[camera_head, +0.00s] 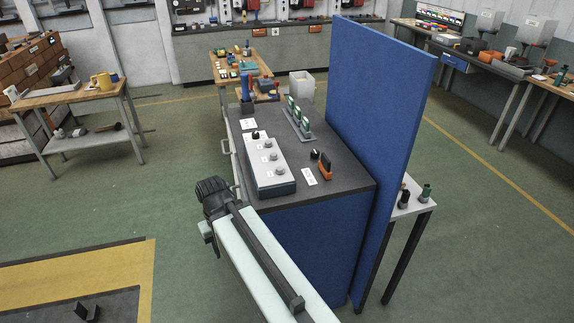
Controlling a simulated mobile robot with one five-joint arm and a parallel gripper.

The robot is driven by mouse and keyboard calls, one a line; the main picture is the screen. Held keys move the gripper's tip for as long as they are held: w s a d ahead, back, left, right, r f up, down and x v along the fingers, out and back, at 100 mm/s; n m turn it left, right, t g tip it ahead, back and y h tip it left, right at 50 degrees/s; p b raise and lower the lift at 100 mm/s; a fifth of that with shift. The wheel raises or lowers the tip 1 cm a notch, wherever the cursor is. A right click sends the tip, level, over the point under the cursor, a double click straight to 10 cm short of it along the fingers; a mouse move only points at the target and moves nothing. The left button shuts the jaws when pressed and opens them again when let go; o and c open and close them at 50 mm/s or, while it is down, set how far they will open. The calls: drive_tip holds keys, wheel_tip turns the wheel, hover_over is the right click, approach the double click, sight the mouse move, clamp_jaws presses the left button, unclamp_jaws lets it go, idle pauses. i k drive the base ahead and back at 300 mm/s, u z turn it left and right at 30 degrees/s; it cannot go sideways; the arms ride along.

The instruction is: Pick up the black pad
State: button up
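I cannot tell for sure which thing is the black pad. A small black piece (315,154) stands on the dark top of the blue bench (345,178), beside an orange and dark block (325,168). Another dark object (86,312) lies on a dark surface at the bottom left. My arm reaches up from the bottom edge, and its dark end, my gripper (212,190), is at the near left of the bench. It appears apart from these black things. Its fingers cannot be made out.
A wooden table (80,93) stands at the left. Green floor (150,195) is open between them.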

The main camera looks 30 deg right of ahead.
sight(325, 160)
drive_tip(key=u, duration=0.15)
drive_tip(key=i, duration=1)
drive_tip(key=z, duration=0.1)
